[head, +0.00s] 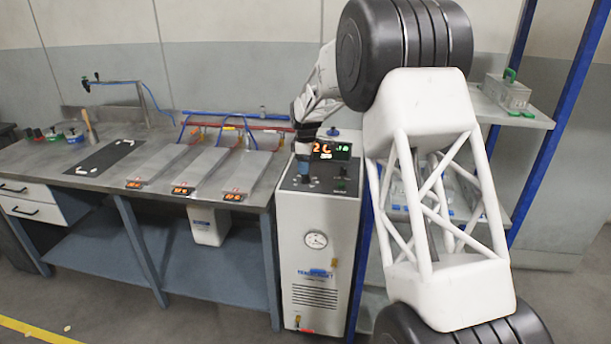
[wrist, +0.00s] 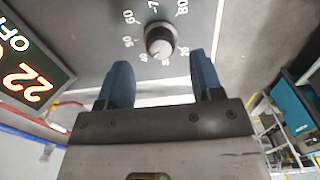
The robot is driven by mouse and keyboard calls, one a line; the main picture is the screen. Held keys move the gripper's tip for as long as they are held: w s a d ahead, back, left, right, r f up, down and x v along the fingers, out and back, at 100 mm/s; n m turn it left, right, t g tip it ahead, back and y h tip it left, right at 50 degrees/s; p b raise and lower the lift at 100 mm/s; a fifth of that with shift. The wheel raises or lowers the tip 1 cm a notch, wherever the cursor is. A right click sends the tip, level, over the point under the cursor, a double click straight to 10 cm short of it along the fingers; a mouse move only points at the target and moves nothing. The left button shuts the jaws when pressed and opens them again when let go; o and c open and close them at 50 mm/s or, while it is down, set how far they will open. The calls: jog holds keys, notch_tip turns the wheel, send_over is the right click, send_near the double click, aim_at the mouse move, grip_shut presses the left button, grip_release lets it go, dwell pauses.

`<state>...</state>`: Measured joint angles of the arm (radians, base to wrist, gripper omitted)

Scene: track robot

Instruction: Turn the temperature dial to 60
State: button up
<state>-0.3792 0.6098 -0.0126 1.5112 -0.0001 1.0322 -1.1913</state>
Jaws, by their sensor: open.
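The temperature dial (wrist: 160,40) is a round grey-black knob on a dark panel, ringed by white numbers. The 60 mark (wrist: 128,17) is at its upper left, with 50 and 40 below it. A pale mark shows low on the knob, but I cannot tell exactly where it points. My gripper (wrist: 160,62) is open, its blue fingers apart, one to each side just below the dial in the wrist view. No contact shows. In the head view, my gripper (head: 305,155) is above the white cabinet's (head: 320,250) top, and the dial cannot be made out.
A lit display (wrist: 28,70) beside the dial reads 22 and OFF; it also shows in the head view (head: 332,151). A grey workbench (head: 60,170) with several flat plates stands left of the cabinet. Blue-framed shelving (head: 570,90) stands at the right.

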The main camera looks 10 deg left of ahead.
aim_at(305, 177)
jog(key=shift+f, duration=2.25)
jog(key=c, duration=0.9)
